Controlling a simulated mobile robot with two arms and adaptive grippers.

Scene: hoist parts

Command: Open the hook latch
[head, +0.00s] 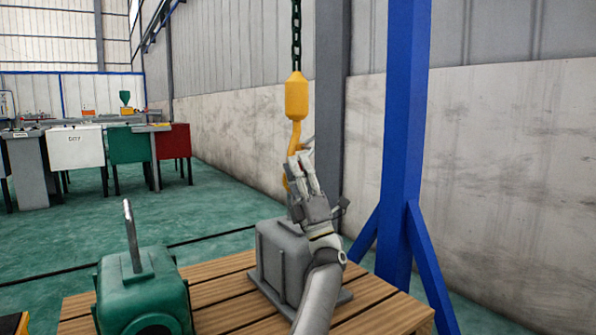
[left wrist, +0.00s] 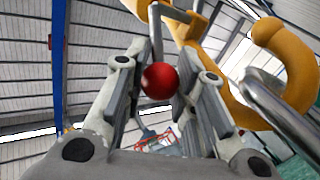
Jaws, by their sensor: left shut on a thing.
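The yellow hook (head: 296,140) hangs from a dark chain (head: 296,35) in the head view. Its large curved body (left wrist: 288,75) fills the right of the left wrist view. My left gripper (head: 302,160) is raised at the hook and covers much of its lower part. In the left wrist view, a red ball knob (left wrist: 160,80) sits between the fingers, which are shut on it. A thin grey bent rod (left wrist: 155,35) runs up from the knob toward the hook. A grey metal bar (left wrist: 275,105) slants beside the hook. My right gripper is not in view.
A grey block (head: 283,262) stands on a wooden slatted pallet (head: 225,290) below the hook. A green motor housing (head: 142,285) with a metal lifting loop (head: 131,235) stands at the left. A blue post (head: 405,130) rises at the right. Workbenches stand far left.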

